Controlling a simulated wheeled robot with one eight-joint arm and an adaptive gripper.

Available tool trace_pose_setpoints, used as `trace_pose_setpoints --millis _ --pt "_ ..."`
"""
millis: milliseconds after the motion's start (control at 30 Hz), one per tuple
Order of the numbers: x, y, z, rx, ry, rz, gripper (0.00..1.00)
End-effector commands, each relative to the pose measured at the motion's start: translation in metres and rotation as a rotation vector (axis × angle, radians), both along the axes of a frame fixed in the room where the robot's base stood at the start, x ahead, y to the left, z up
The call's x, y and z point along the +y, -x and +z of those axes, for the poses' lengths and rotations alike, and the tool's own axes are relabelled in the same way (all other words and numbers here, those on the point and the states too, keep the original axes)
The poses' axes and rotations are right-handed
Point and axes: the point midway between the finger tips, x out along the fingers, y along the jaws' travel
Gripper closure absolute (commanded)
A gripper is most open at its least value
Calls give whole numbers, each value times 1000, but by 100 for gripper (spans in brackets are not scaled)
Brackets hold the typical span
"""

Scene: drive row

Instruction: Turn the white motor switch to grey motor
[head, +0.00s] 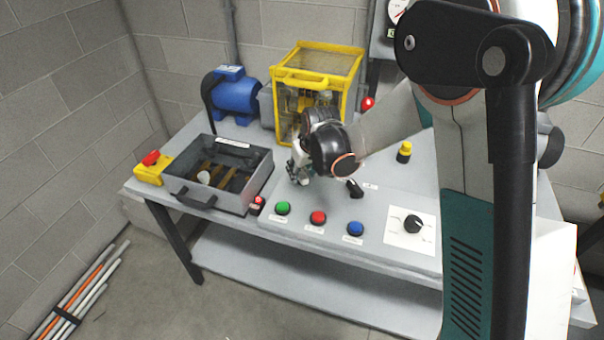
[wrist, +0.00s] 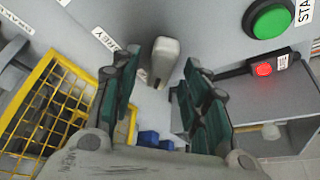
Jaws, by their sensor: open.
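A pale grey-white switch lever (wrist: 163,62) stands out from the grey panel in the wrist view, upright in that picture. A small white label (wrist: 108,42) is on the panel to its left, only partly readable. My gripper (wrist: 160,78) is open, with its dark green fingers on either side of the lever and gaps on both sides. In the head view my gripper (head: 297,172) is low over the panel, left of a black lever (head: 355,187). My gripper hides the pale lever there. A blue motor (head: 235,94) stands at the back left.
Green (head: 283,208), red (head: 318,217) and blue (head: 355,228) buttons line the front edge. A black rotary knob (head: 413,224) is to their right. A yellow cage (head: 315,62) stands behind my gripper; an open grey box (head: 260,180) is to its left. A yellow-topped button (head: 404,150) is behind.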

Motion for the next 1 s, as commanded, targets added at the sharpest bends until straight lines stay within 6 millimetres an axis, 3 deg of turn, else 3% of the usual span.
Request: trace_pose_setpoints --millis 367,567,1000 --pt "1 -2 -5 0 0 0 58" --pt "1 -2 -5 0 0 0 100" --pt "2 -1 -5 0 0 -53 100"
